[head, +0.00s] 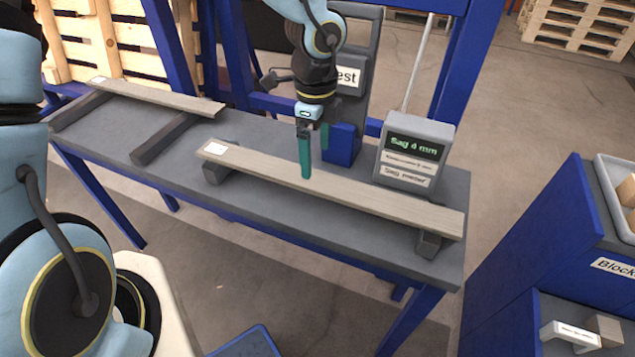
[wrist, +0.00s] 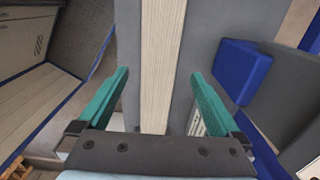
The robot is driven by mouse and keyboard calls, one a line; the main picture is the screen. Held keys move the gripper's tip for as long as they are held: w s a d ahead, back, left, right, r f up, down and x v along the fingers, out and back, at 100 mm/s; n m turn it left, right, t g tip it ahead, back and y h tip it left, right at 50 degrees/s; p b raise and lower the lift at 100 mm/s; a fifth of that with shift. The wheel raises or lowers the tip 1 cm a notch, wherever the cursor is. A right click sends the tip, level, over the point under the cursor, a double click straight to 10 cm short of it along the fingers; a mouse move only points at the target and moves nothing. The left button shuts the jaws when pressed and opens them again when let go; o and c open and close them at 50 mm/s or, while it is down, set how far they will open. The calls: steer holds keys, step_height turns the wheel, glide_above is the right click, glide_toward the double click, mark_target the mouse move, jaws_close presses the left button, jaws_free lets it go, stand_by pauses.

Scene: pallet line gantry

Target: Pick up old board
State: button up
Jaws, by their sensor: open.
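A long pale wooden board (head: 370,192) rests across two dark supports on the grey bench, with a white label at its left end. A second similar board (head: 165,95) lies on two supports at the bench's left. I cannot tell from their looks which is the old one. My gripper (head: 315,160) is open, with its green fingers pointing down over the middle of the nearer board. In the wrist view this board (wrist: 161,60) runs lengthwise between the two fingers, apart from both. The exact height of the fingertips against the board is unclear.
A sag meter (head: 412,153) reading "Sag 4 mm" stands close behind the board's right part. A blue block (head: 341,146) and a grey "test" panel stand behind my gripper. Blue gantry posts rise behind the bench (head: 255,215). A blue blocks cabinet (head: 560,230) is at right.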

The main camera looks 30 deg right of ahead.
mark_target(317, 180)
steer(key=shift+s+f, duration=0.15)
steer(key=shift+f, duration=2.9)
steer(key=shift+c, duration=0.2)
jaws_close()
steer(key=shift+r, duration=0.1)
